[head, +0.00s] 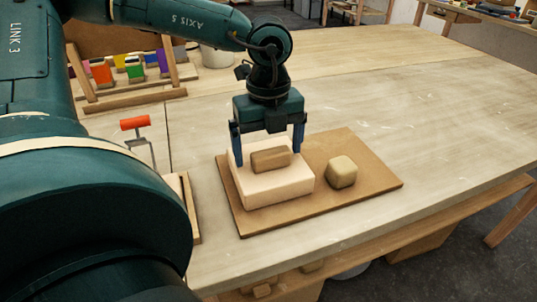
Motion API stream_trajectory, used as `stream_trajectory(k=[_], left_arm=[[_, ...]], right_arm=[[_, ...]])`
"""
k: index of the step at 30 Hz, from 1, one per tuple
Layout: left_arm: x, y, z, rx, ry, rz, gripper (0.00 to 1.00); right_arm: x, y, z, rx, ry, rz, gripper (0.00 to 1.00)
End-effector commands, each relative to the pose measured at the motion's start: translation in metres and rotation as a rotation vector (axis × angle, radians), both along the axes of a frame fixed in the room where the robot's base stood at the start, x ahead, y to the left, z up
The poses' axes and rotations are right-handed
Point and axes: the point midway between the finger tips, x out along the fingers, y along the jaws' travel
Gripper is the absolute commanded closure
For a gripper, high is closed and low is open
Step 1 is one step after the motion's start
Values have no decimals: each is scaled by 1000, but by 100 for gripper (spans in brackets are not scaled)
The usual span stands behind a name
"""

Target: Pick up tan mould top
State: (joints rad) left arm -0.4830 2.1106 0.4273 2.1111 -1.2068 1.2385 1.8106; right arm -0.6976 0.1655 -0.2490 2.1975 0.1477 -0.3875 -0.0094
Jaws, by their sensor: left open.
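A pale pinkish-tan block with a brown grip piece on its upper face, which looks like the tan mould top (270,190), sits on a brown board (372,190) on the table. No seam between mould parts can be made out. My left gripper (268,157) points down over it, open. Its blue fingers stand on either side of the brown grip piece (270,160), apart from it. Whether the fingertips touch the pale block cannot be told. My right gripper is not in view.
A rounded yellowish-tan block (342,171) lies on the board to the right. A wooden rack with coloured pieces (128,72), a white pot (215,56) and a red-handled roller (135,123) are at the left. The table right of the board is clear.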

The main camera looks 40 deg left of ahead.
Motion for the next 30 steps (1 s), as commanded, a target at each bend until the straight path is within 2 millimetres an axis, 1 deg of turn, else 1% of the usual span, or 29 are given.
stream_trajectory(k=[2,8,30], left_arm=[[0,0,-4,0,-1,-1,6],[0,0,-4,-1,-2,0,6],[0,0,-4,0,-1,0,66]], right_arm=[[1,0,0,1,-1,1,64],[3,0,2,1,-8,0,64],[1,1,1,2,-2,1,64]])
